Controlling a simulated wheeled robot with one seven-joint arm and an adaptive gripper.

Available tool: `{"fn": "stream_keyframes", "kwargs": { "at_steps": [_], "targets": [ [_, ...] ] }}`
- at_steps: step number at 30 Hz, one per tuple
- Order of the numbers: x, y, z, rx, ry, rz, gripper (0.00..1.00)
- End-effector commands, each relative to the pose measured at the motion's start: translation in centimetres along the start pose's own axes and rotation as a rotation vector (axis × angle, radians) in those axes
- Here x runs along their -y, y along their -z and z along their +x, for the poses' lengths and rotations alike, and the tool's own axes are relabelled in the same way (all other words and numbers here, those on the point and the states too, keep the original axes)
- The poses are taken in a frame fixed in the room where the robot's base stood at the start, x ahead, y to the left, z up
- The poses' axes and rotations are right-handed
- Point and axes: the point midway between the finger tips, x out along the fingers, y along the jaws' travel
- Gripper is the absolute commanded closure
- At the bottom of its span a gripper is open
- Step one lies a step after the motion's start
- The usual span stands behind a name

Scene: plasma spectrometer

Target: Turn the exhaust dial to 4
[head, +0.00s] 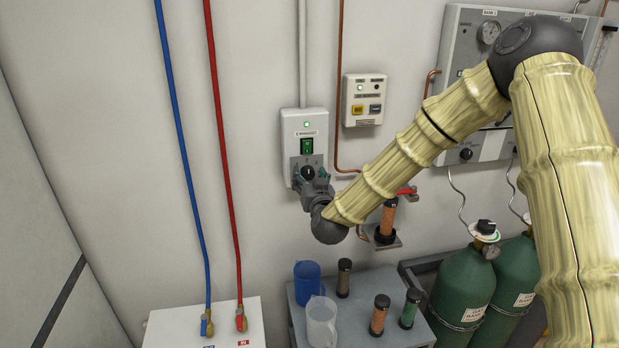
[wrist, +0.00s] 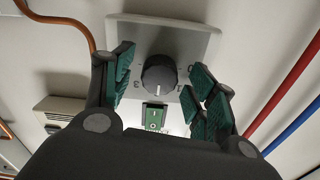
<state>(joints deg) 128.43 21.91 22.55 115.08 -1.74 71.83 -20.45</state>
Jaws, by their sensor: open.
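The exhaust control box (head: 290,125) is a pale wall box with a lit green lamp, a green rocker switch (head: 307,146) and a black dial low on its front. In the wrist view the round dark dial (wrist: 159,74) has a light pointer mark, with partly legible numbers around it; I cannot read its setting surely. My gripper (wrist: 161,88) is open, with its green-padded fingers on either side of the dial and visible gaps to it. In the head view my gripper (head: 310,176) is at the dial and partly covers it. The switch also shows in the wrist view (wrist: 154,117).
A smaller box (head: 364,99) with buttons hangs to the right. Blue (head: 180,130) and red (head: 218,130) hoses run down the wall to the left. Below are a grey bench (head: 350,300) with jugs and cylinders, and green gas bottles (head: 463,290) at right.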

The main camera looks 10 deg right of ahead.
Motion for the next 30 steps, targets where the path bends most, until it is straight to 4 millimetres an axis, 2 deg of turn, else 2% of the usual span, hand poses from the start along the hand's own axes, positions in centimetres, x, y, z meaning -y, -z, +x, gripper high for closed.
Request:
{"fn": "stream_keyframes", "kwargs": {
  "at_steps": [3, 9, 11, 22, 30],
  "targets": [
    [0.0, -0.01, -0.01, 0.0, 0.0, 0.0, 0.45],
    [0.0, -0.01, -0.03, 0.0, 0.0, 0.0, 0.81],
    [-0.01, -0.01, -0.03, 0.0, 0.0, 0.0, 0.88],
    [-0.04, -0.25, -0.03, -0.001, -0.001, 0.051, 0.88],
    [-0.1, -0.51, -0.03, -0.002, -0.001, 0.228, 0.88]
  ]
}}
